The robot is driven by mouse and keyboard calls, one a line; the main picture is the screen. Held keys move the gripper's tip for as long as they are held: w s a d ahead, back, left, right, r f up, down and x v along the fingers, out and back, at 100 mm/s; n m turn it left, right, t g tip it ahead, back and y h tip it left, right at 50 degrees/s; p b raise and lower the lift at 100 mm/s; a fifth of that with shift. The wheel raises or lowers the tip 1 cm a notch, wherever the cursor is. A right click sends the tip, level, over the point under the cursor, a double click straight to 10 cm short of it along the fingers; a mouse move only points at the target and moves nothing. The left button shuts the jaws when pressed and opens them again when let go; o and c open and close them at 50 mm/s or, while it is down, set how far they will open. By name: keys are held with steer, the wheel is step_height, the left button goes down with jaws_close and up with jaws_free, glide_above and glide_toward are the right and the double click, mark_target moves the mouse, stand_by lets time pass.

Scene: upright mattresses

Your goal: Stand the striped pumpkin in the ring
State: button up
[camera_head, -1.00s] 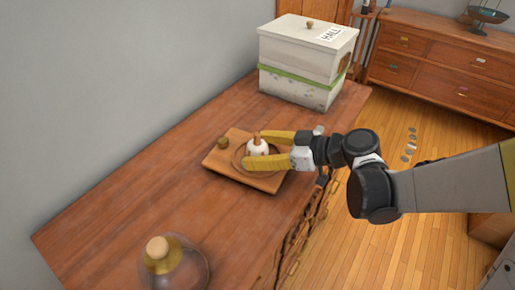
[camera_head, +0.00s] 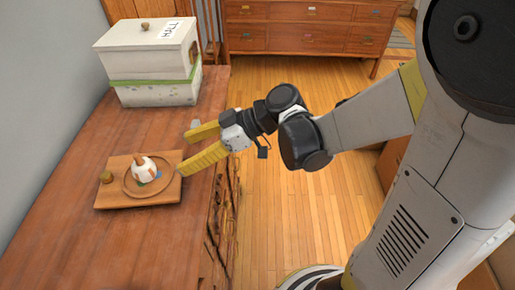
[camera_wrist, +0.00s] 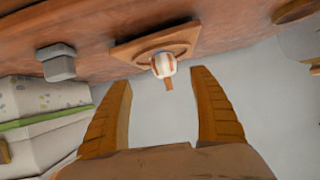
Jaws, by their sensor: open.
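The striped pumpkin (camera_head: 145,172), white with orange marks and a brown stem, stands within the round wooden ring (camera_head: 168,187) on a square wooden board (camera_head: 112,200). Its stem points up, leaning up-left in the head view; a slight tilt cannot be ruled out. In the wrist view the pumpkin (camera_wrist: 162,65) shows in front of the ring (camera_wrist: 183,50), between the finger lines. My gripper (camera_head: 186,154), with yellow fingers, is open and empty at the board's right side, apart from the pumpkin. Both fingers also show in the wrist view (camera_wrist: 161,79).
A small brown-green round thing (camera_head: 106,177) sits on the board's left. A small grey block (camera_wrist: 57,62) is near my gripper. The wooden top's front left is clear.

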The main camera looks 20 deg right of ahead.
steer(key=s+d+r+m+t+h, duration=0.1)
steer(key=s+d+m+h, duration=0.3)
steer(key=d, duration=0.5)
steer(key=s+d+r+m+t+h, duration=0.1)
steer(key=s+d+m+t+h, duration=0.1)
steer(key=s+d+m+h, duration=0.3)
steer(key=d+m+h, duration=0.3)
steer(key=m, duration=0.1)
steer(key=shift+d+m+t, duration=0.35)
steer(key=shift+m+t, duration=0.05)
steer(key=shift+f, duration=0.1)
